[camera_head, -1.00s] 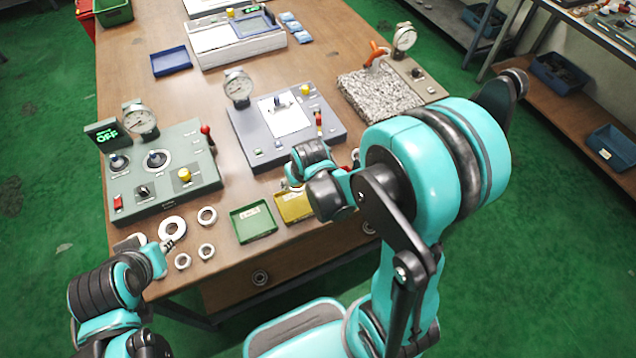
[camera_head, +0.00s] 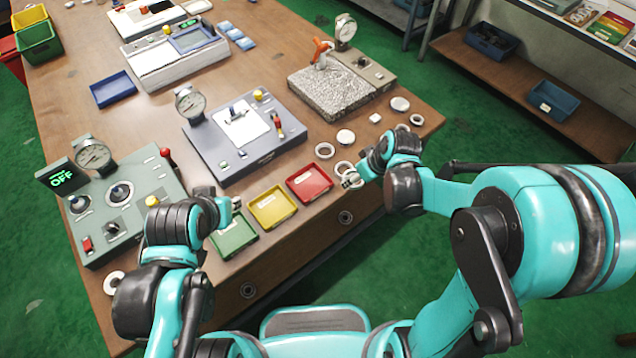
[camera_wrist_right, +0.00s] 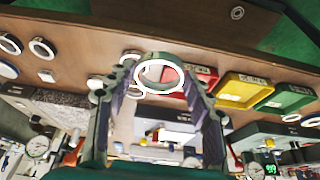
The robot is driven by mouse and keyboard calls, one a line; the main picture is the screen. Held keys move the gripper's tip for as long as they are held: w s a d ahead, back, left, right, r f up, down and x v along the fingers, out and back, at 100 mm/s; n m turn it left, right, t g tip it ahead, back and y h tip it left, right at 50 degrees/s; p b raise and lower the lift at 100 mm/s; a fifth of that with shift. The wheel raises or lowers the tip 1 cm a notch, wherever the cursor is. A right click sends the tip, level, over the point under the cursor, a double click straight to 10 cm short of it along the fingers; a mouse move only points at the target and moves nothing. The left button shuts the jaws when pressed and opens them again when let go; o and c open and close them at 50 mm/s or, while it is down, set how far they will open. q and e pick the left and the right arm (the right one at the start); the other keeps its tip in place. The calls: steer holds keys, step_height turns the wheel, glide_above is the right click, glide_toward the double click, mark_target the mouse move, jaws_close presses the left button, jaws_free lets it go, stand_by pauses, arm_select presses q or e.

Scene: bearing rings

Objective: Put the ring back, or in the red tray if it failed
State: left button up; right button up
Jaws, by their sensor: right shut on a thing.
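My right gripper (camera_head: 352,181) is shut on a pale metal ring (camera_wrist_right: 158,90). The ring spans the fingertips in the right wrist view, and in the head view it shows at the gripper's tips (camera_head: 342,169), just right of the red tray (camera_head: 329,186). The red tray also shows in the right wrist view (camera_wrist_right: 206,78), close behind the fingertips. It looks empty. My left gripper (camera_head: 236,203) is over the back edge of the green tray (camera_head: 233,240); its fingers are too small to read.
A yellow tray (camera_head: 272,209) lies between the green and red ones. More rings and discs (camera_head: 416,120) lie at the table's right end. A grey gauge fixture (camera_head: 240,165), a green-grey panel reading OFF (camera_head: 130,225) and a granite block (camera_head: 330,98) stand behind. One ring (camera_head: 113,282) lies front left.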

steer(key=a+r+n, duration=0.1)
steer(key=a+r+n+y, duration=0.1)
steer(key=n, duration=0.1)
steer(key=shift+w+g, duration=0.35)
steer(key=shift+g, duration=0.05)
steer(key=b, duration=0.4)
glide_above(309, 184)
steer(key=d, duration=0.1)
steer(key=f, duration=0.4)
steer(key=s+f, duration=0.1)
steer(key=f, duration=0.1)
steer(key=shift+f, duration=0.35)
steer(key=shift+w+f+b, duration=0.1)
steer(key=shift+f+b, duration=0.65)
steer(key=shift+f, duration=1.25)
steer(key=shift+r, duration=0.1)
steer(key=shift+d, duration=0.1)
steer(key=shift+f, duration=0.2)
steer(key=o, duration=0.9)
steer(key=shift+o, duration=0.2)
